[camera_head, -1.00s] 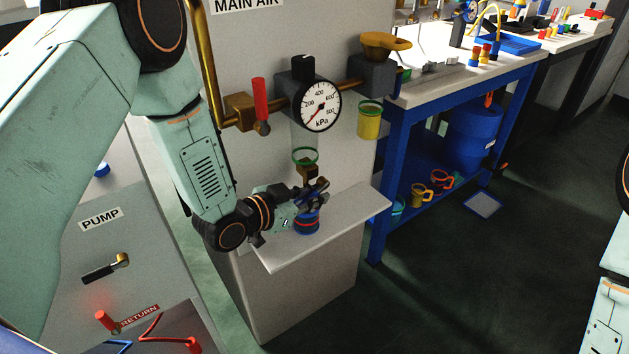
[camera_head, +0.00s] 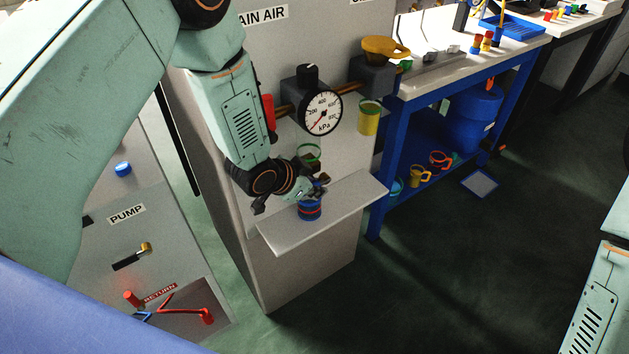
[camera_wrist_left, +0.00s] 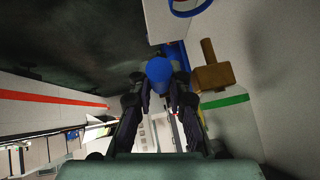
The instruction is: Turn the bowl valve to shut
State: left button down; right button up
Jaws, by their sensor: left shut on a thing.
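The bowl valve has a brass body (camera_wrist_left: 211,76) with a short stem, seen at the right of the left wrist view. It hangs under the green-ringed bowl (camera_head: 308,155), whose green rim (camera_wrist_left: 225,101) also shows there. A blue rounded piece, apparently the valve's handle (camera_wrist_left: 160,69), sits between my fingertips. My left gripper (camera_head: 319,190) is shut on it, just under the bowl and above a blue can with a red band (camera_head: 310,210). The gripper hides most of the valve in the head view. My right arm shows at the right edge; its gripper is out of view.
The can stands on a grey shelf (camera_head: 327,216). A pressure gauge (camera_head: 322,112), a red lever (camera_head: 268,112) and a yellow-orange funnel (camera_head: 385,48) are above. A blue workbench (camera_head: 385,150) stands to the right. The floor in front of it is largely clear.

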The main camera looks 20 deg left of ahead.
pick_arm(q)
jog(key=shift+w+r, duration=0.1)
dwell(0.4)
jog(key=c, duration=1.3)
grip_release()
jog(key=v, duration=1.2)
